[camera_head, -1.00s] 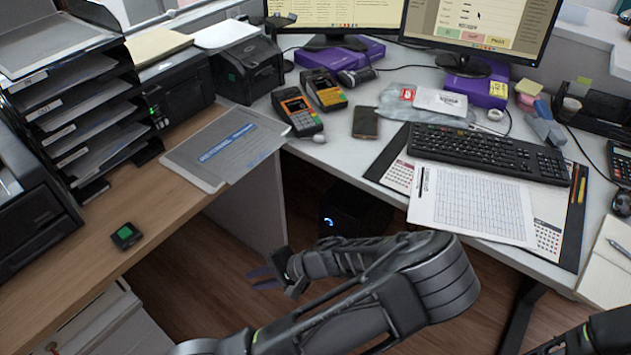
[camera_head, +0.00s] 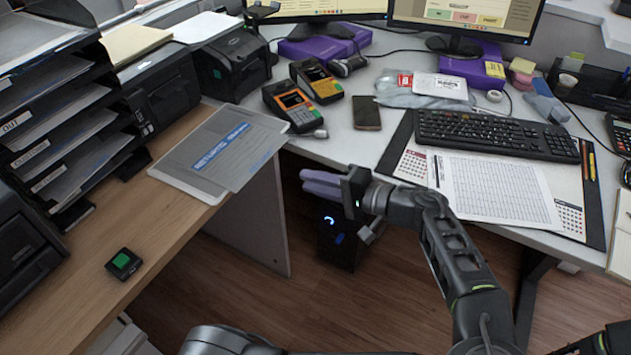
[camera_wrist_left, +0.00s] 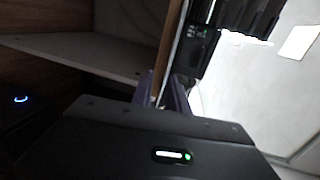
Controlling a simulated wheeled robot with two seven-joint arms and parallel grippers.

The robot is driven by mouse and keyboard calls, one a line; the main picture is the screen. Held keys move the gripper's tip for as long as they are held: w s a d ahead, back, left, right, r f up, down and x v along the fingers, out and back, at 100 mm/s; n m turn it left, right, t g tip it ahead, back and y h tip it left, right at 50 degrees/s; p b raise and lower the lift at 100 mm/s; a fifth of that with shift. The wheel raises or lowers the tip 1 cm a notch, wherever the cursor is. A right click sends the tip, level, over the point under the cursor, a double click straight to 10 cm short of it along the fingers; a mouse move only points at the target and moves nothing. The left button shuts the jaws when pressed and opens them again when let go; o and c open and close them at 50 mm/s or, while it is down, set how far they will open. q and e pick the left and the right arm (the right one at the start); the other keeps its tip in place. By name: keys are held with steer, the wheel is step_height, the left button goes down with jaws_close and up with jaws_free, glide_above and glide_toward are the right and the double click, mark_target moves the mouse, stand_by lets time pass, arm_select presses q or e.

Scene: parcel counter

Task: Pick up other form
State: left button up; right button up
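A white sheet with a printed grid (camera_head: 490,190) lies on the dark desk pad (camera_head: 594,205), in front of the keyboard. Two overlapping grey sheets (camera_head: 185,172), the upper one with a blue label, lie at the corner of the wooden counter. I cannot tell which is the other form. My left gripper (camera_head: 320,184) is in front of the grey desk's edge, between the grey sheets and the gridded sheet. Its purple fingers are apart and empty; the gap also shows in the left wrist view (camera_wrist_left: 163,90). My right gripper is out of view.
Card terminals (camera_head: 290,105), a phone (camera_head: 366,112) and a keyboard (camera_head: 497,134) stand on the grey desk (camera_head: 340,140). A paper tray rack (camera_head: 50,110) and a small green-topped device (camera_head: 123,264) are on the wooden counter. The floor between is open.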

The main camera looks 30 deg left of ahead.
arm_select(q)
steer(key=b, duration=0.2)
glide_toward(264, 162)
steer(key=a+f, duration=0.2)
steer(key=a, duration=0.2)
steer(key=shift+a+r+p, duration=0.2)
steer(key=shift+a+p, duration=0.4)
steer(key=shift+a, duration=1.65)
jaws_close()
